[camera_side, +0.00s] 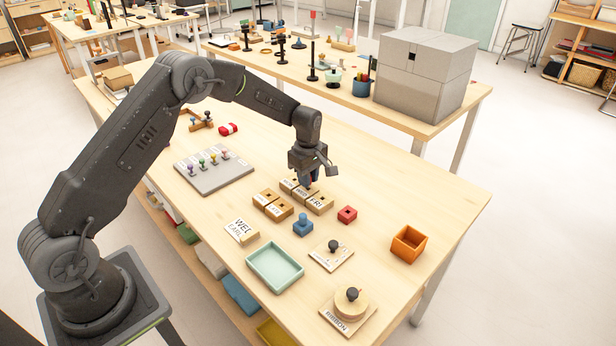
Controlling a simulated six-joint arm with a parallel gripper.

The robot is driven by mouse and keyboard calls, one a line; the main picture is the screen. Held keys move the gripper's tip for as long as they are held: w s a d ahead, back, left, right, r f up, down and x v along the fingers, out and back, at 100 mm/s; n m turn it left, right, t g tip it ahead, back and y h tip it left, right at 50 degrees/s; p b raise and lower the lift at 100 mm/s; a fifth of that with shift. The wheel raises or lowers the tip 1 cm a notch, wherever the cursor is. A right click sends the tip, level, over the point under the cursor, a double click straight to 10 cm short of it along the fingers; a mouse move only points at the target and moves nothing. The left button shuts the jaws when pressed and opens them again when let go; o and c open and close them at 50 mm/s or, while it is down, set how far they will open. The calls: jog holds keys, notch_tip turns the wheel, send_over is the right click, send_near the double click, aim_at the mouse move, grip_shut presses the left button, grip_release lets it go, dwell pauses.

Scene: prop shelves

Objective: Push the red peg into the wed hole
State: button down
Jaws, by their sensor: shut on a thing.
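My gripper (307,177) is shut and points down over the back of a cluster of small wooden day blocks. A small bit of red shows at its fingertips, which fits the red peg (308,184); most of it is hidden by the fingers. The block under the fingers carries a label that I read as WED (301,192); its hole is hidden. The block marked FRI (319,204) stands just right of it. I cannot tell whether the peg's tip is in a hole or above it.
A grey board (214,178) with several coloured pegs lies left of the blocks. The table's right side is mostly clear.

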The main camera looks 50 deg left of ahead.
jog(key=shift+f, duration=0.75)
dwell(1.2)
jog(key=c, duration=0.9)
grip_release()
jog(key=shift+c, duration=0.2)
jog(key=shift+r, duration=3)
